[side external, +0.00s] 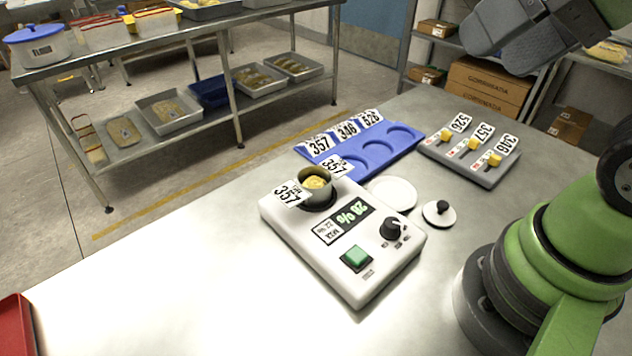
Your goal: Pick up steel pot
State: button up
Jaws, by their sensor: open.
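The steel pot (318,184) is a small round metal pot with yellow contents. It sits upright in the round seat at the far left end of the white mixer unit (290,250). White tags reading 357 stand beside it and hide part of its rim and side. My gripper (500,50) shows as dark grey blocks at the top right, partly cut off by the picture edge. It is open, high above the table and well apart from the pot, with nothing seen between its jaws.
The mixer unit has a display, black knob (391,228) and green button (356,257). A blue tray (378,157) with round hollows lies behind, near a grey switch panel (478,175). A white disc (392,193) and knobbed lid (439,213) lie right.

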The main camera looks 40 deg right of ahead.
jog(key=shift+o, duration=1)
